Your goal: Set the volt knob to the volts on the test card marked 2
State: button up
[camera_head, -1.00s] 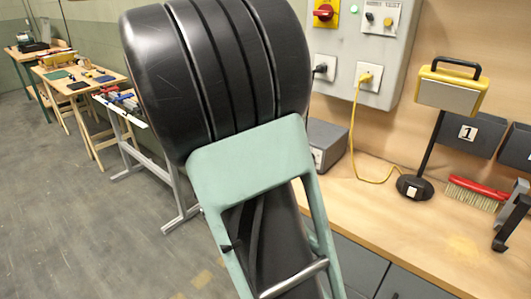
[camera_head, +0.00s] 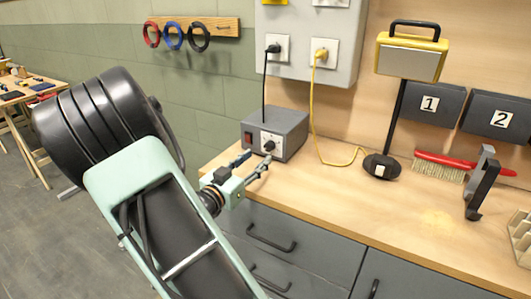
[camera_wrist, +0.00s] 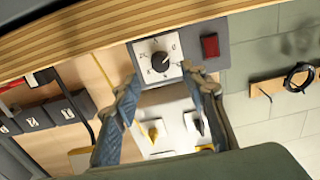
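The volt knob (camera_head: 269,146) is a small black dial on a white plate on the front of a grey box (camera_head: 291,124) on the bench. In the wrist view the knob (camera_wrist: 159,61) is a round dial with marks around it; I cannot read its setting. My gripper (camera_head: 256,159) is open and empty, its fingers pointing at the knob from a short way off. In the wrist view the gripper's fingertips (camera_wrist: 160,78) lie to both sides of the dial, apart from it. A dark panel marked 2 (camera_head: 494,106) is on the back wall; no volts can be read on it.
The grey box has a red switch (camera_head: 249,138) left of the knob. A yellow cable (camera_head: 342,164) and a lamp base (camera_head: 381,166) lie to its right. A red brush (camera_head: 440,163) and a dark bracket (camera_head: 482,188) are farther right. The bench front is mostly clear.

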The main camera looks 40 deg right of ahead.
aim_at(267, 149)
jog(key=x, duration=0.6)
jog(key=shift+d+b, duration=0.1)
jog(key=shift+b, duration=0.2)
jog(key=shift+c, duration=0.4)
grip_shut()
